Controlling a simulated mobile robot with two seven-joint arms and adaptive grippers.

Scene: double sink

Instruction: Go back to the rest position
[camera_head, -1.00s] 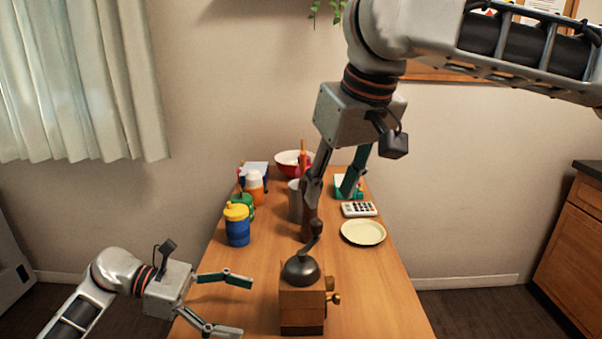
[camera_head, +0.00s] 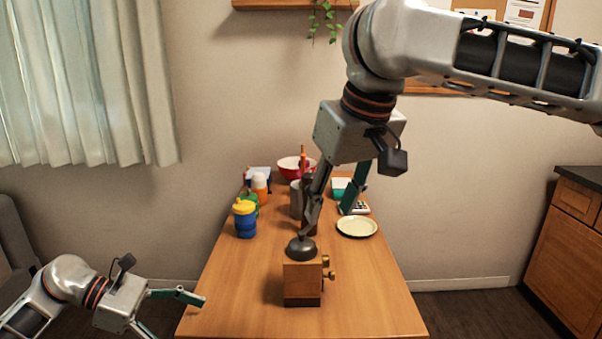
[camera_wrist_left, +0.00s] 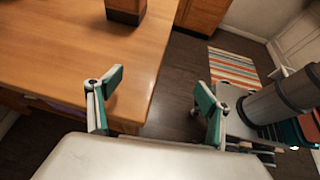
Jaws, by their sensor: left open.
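My right gripper (camera_head: 333,212) hangs in the middle of the head view, pointing down, with its two fingers apart and nothing seen between them. It overlaps the view of the table's middle. My left gripper (camera_head: 172,318) is at the lower left by the table's near left edge. Its fingers are spread and empty, and they show in the left wrist view (camera_wrist_left: 160,92) too. A wooden coffee grinder (camera_head: 302,280) with a dark domed top stands upright near the table's front. Its crank is partly confused with the right finger. Its base (camera_wrist_left: 126,12) shows in the left wrist view.
A wooden cabinet (camera_head: 575,240) stands right. A striped rug (camera_wrist_left: 232,67) lies on the floor.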

